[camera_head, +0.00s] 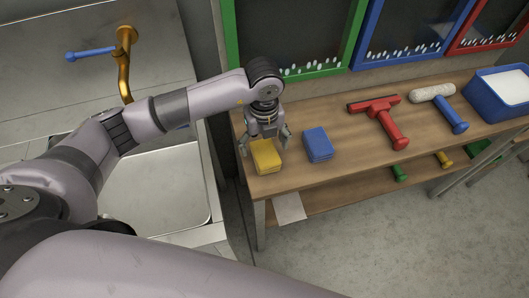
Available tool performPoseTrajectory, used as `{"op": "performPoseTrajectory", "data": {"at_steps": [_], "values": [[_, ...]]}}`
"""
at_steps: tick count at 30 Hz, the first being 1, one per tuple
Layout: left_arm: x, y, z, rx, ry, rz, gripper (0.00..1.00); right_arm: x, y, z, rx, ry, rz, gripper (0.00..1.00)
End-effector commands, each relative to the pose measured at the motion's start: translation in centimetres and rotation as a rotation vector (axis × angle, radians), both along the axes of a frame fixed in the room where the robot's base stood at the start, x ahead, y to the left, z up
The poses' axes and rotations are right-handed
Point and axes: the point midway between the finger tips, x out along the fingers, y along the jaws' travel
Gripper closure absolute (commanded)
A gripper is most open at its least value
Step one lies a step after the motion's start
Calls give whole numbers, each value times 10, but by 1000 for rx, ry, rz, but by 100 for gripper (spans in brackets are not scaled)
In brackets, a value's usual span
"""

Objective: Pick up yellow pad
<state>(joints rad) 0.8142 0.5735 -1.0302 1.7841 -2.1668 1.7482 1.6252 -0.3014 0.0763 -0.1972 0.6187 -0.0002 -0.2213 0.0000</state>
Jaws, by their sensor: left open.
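The yellow pad (267,160) lies near the left end of the wooden table's top, close to its front edge. My left gripper (264,142) is directly over the pad, pointing down, with its fingers spread apart on either side of the pad's far end. The fingers look open; whether either one touches the pad cannot be told. My right gripper is not in view.
A blue pad (317,145) lies just right of the yellow one. A red squeegee (384,117), a paint roller (440,103) and a blue tub (503,95) stand farther right on the wooden table (349,153). A metal sink (155,190) is at left.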

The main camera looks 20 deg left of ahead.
Motion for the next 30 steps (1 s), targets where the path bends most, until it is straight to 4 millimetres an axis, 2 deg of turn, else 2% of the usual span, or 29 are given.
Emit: {"op": "performPoseTrajectory", "data": {"at_steps": [1,4,10,15,23,30], "values": [[0,0,-2,0,1,0,22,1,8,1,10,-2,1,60],[0,-1,-8,0,2,1,22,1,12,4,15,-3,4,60],[3,-2,-35,1,4,1,22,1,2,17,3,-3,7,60],[4,-1,-54,0,1,0,22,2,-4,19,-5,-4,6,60],[4,-2,-56,-1,1,-1,22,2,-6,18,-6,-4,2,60],[4,-2,-56,-1,0,-1,38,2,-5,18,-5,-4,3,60]]}}
